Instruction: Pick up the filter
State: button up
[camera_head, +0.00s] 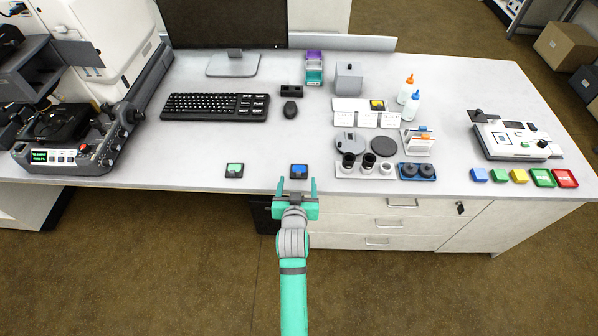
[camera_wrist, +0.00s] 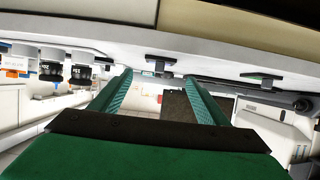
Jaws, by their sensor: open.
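Two small square black filter-like pieces lie near the front edge of the table. One has a blue window (camera_head: 299,171), the other a green window (camera_head: 234,170); which one the task means I cannot tell. My gripper (camera_head: 296,187) is open and empty, just in front of the blue-windowed piece and apart from it. In the wrist view, the blue-windowed piece (camera_wrist: 160,60) shows edge-on beyond the open fingertips (camera_wrist: 157,79), roughly between them. The green-windowed piece (camera_wrist: 262,78) shows there to the right.
The white table (camera_head: 190,140) has clear room around both pieces. Eyepiece-like black parts (camera_head: 368,160) stand on a white holder to the right. A keyboard (camera_head: 215,107) and mouse (camera_head: 290,109) lie farther back. A microscope (camera_head: 65,125) stands at left. Drawers (camera_head: 390,222) are below the edge.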

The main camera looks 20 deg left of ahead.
aim_at(299, 173)
jog(key=shift+x, duration=3.6)
jog(key=shift+d, duration=0.15)
jog(key=c, duration=1.2)
jog(key=shift+r, duration=0.1)
jog(key=shift+r, duration=0.6)
jog(key=s+r, duration=0.3)
jog(key=s, duration=0.1)
jog(key=s+r, duration=0.4)
jog(key=s, duration=0.1)
jog(key=s+r, duration=0.4)
jog(key=s, duration=0.1)
jog(key=shift+r, duration=0.25)
